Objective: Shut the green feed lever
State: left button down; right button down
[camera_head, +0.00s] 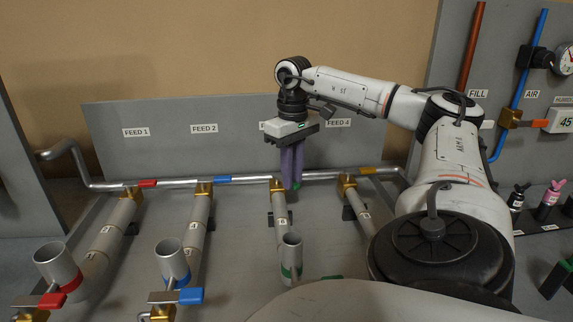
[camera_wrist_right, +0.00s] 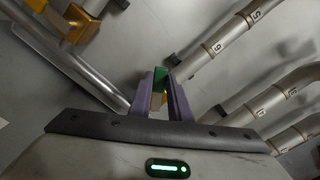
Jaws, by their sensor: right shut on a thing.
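My right gripper (camera_head: 291,186) points down at the feed pipe below the FEED 3 area, its purple fingers closed on the green feed lever (camera_head: 297,187). Only a small green end shows beside the fingertips. In the right wrist view, the green lever (camera_wrist_right: 161,74) sits between the purple fingers (camera_wrist_right: 161,88). The brass valve (camera_head: 277,186) is just left of the fingers. The fingers hide most of the lever, so I cannot tell its exact angle to the pipe. My left gripper is out of view.
A red lever (camera_head: 147,184), blue lever (camera_head: 222,180) and yellow lever (camera_head: 367,170) lie along the same feed pipe (camera_head: 245,179). Open upright pipe ends stand nearer, with another red lever (camera_head: 52,300) and blue lever (camera_head: 190,296). A grey panel (camera_head: 165,112) stands close behind.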

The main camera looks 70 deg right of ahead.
dwell(0.3)
jog(key=c, duration=1.6)
grip_release()
jog(key=shift+c, duration=0.2)
notch_tip(320, 180, up, 10)
jog(key=p, duration=0.1)
jog(key=shift+r+p, duration=0.2)
jog(key=shift+p, duration=0.2)
